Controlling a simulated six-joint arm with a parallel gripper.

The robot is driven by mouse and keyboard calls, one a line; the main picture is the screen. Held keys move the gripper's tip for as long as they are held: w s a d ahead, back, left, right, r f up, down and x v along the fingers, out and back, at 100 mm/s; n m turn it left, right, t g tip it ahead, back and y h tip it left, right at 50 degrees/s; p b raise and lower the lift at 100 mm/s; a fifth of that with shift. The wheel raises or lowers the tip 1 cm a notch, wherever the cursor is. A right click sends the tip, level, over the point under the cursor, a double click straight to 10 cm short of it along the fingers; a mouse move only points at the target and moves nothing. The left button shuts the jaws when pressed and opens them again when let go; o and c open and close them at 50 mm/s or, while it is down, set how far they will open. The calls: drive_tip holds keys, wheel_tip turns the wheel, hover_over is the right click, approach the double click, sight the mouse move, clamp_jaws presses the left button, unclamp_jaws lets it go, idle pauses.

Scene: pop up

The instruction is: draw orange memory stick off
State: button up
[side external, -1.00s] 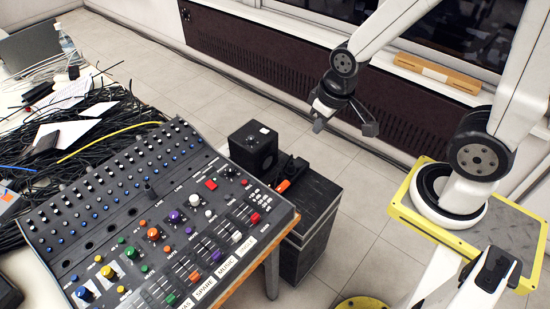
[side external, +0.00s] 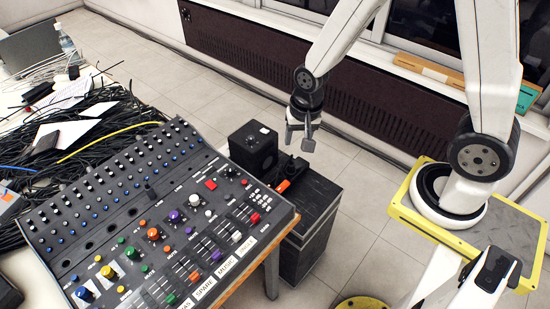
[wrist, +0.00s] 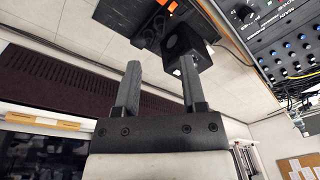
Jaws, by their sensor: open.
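The orange memory stick (side external: 283,186) is a small orange patch at the black cabinet beside the mixing desk in the side view; how it sits there is too small to tell. In the wrist view an orange spot (wrist: 172,6) shows at the top edge, beyond the fingers. My gripper (side external: 299,139) is open and empty, with its fingers pointing down, above the cabinet and apart from the stick. In the wrist view my gripper (wrist: 160,67) shows both fingers spread with nothing between them.
A black box-shaped speaker (side external: 253,150) stands on the black cabinet (side external: 318,205), left of the stick. The large mixing desk (side external: 120,200) with many knobs lies left of it. Black cables cover the table behind. Open floor (side external: 375,190) lies right of the cabinet.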

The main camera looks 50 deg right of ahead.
sight(286, 183)
drive_tip(key=shift+w+a+f+m+g, duration=0.25)
drive_tip(key=shift+w+f+m, duration=0.2)
drive_tip(key=shift+f+m, duration=1.2)
drive_tip(key=shift+w+a+f+m+g, duration=0.2)
drive_tip(key=shift+w+f+m, duration=0.25)
drive_tip(key=shift+f+m, duration=1.2)
drive_tip(key=shift+w+a+f+m+g, duration=0.25)
drive_tip(key=shift+w+f+m, duration=0.2)
drive_tip(key=shift+f+m, duration=1.2)
drive_tip(key=shift+f, duration=0.15)
drive_tip(key=shift+f, duration=3.95)
drive_tip(key=shift+c, duration=0.2)
drive_tip(key=shift+r, duration=0.1)
clamp_jaws()
drive_tip(key=shift+d, duration=0.4)
drive_tip(key=shift+d, duration=2.15)
